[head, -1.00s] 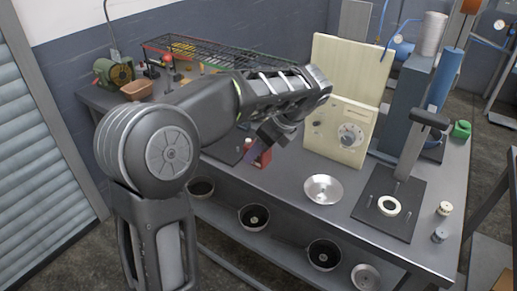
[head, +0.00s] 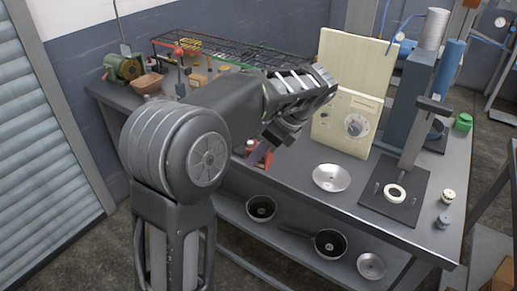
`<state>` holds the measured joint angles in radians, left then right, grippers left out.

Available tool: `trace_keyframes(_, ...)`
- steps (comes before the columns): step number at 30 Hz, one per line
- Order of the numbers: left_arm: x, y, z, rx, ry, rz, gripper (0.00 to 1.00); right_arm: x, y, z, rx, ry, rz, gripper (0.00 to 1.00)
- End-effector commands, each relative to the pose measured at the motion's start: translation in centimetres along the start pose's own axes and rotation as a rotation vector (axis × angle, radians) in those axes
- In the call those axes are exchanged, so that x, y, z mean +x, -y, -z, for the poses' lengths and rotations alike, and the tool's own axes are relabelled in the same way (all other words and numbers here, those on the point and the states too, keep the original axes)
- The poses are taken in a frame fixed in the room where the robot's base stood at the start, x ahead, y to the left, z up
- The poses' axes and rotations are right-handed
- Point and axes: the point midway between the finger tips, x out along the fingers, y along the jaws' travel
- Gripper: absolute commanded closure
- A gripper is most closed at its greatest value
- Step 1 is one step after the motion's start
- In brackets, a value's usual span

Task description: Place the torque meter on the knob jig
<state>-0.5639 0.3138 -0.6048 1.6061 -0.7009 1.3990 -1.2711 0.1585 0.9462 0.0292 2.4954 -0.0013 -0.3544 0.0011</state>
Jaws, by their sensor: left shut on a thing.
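My left gripper (head: 278,136) hangs above the left-middle of the bench, pointing down. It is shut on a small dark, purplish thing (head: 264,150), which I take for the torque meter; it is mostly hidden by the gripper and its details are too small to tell. A cream box with a round knob on its front (head: 355,125), which looks like the knob jig, stands upright right of the gripper. The held thing is apart from it. My right gripper is not in view.
A red object (head: 252,156) lies close by the gripper. A shiny metal dish (head: 331,178) is in front of the cream box. A black plate (head: 410,211) with a white ring and post stands to the right. Dark pans (head: 261,208) sit on the lower shelf.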

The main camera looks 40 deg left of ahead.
Motion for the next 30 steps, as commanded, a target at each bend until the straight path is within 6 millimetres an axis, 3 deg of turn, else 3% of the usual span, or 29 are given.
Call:
trace_keyframes(8, 0.6, -0.2, 1.2, -0.117, 0.008, -0.064, 1.00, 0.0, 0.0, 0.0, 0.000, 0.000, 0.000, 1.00)
trace_keyframes(14, 2.5, -0.6, 6.1, -0.307, 0.009, -0.179, 1.00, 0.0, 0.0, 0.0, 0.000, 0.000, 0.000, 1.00)
trace_keyframes(21, 4.3, -1.6, 14.3, -0.478, 0.003, -0.277, 1.00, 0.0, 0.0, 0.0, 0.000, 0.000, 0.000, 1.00)
trace_keyframes(30, 5.0, -2.3, 18.2, -0.489, -0.001, -0.282, 1.00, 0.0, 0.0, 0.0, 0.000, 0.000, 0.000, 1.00)
